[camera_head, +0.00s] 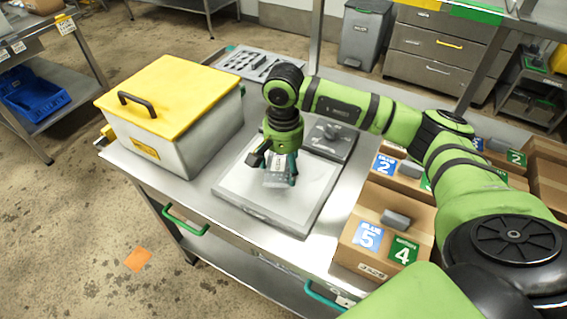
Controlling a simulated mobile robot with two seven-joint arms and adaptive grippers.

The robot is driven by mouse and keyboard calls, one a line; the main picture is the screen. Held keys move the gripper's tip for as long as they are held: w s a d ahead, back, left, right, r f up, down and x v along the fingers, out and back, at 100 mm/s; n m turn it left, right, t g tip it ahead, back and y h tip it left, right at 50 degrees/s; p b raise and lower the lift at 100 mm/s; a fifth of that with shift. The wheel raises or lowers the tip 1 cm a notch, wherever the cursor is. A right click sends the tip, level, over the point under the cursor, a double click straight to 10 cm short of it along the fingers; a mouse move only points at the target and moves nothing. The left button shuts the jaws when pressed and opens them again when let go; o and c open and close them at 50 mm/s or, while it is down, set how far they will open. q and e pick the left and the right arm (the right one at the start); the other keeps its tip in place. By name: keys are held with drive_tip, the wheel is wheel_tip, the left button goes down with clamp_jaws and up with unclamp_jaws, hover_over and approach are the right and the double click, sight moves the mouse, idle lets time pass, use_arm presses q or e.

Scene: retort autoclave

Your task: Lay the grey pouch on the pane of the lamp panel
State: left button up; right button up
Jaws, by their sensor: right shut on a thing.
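The lamp panel (306,205) is a flat grey slab with a pale pane (238,187), lying in the middle of the steel table. The grey pouch (277,177) is over the pane, in the jaws of my right gripper (279,168). My right gripper points down and is shut on the pouch. I cannot tell whether the pouch touches the pane or hangs just above it. The gripper hides the upper part of the pouch. My left gripper is not in view.
A white box with a yellow lid (170,95) stands left of the panel. A grey device (331,138) sits behind it, and a tray with dark parts (250,64) is at the back. Cardboard boxes with numbered labels (384,235) stand at the right, under my right arm.

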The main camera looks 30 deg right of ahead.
drive_tip(key=shift+f, duration=0.8)
drive_tip(key=shift+f, duration=0.1)
drive_tip(key=shift+f, duration=0.15)
drive_tip(key=o, duration=1.1)
